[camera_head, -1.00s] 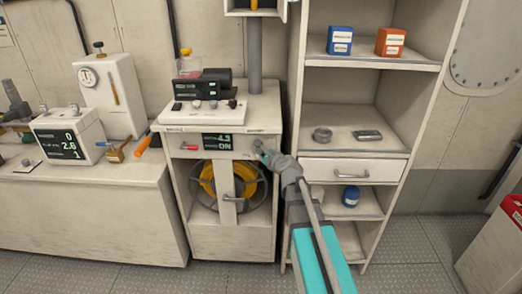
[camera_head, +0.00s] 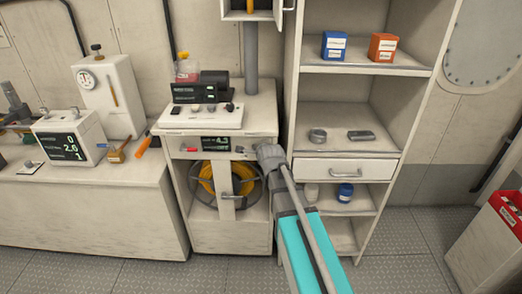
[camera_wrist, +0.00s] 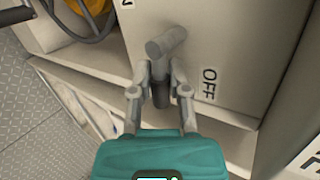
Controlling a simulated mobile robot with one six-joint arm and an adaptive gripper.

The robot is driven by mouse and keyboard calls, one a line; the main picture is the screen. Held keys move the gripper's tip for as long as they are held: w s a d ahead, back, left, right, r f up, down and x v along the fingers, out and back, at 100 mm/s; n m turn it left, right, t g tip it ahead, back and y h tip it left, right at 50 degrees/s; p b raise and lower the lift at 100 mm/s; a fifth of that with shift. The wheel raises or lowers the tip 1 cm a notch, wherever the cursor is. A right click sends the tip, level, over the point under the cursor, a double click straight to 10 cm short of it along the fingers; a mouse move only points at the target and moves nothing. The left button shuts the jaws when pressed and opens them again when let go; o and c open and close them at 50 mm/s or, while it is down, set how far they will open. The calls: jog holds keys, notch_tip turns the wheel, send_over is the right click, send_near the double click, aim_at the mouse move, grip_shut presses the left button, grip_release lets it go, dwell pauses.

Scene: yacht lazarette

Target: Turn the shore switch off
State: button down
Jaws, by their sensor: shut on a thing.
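The shore switch (camera_wrist: 166,42) is a grey lever on a pale panel in the wrist view. An OFF label (camera_wrist: 209,84) is to its right, and part of another label ending in N shows at the top left. My gripper (camera_wrist: 161,72) is shut on the switch's lever, with one finger on each side. In the head view my gripper (camera_head: 268,153) is at the upper right of the cabinet front (camera_head: 190,170) and hides most of the switch. A dark display (camera_head: 217,143) with small text is left of it.
A red handle (camera_head: 188,150) is at the cabinet's left. A yellow coil (camera_head: 215,178) sits in the opening below. A shelf unit (camera_head: 298,105) with a drawer (camera_head: 345,168) stands close on the right. The floor (camera_head: 115,275) in front is clear.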

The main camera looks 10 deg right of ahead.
jog(key=shift+r+n+h, duration=0.15)
jog(key=shift+n+h, duration=0.15)
jog(key=shift+h, duration=0.1)
dwell(0.3)
jog(key=c, duration=0.9)
grip_release()
jog(key=shift+o, duration=0.2)
jog(key=shift+s+r+p, duration=0.1)
jog(key=shift+p, duration=0.25)
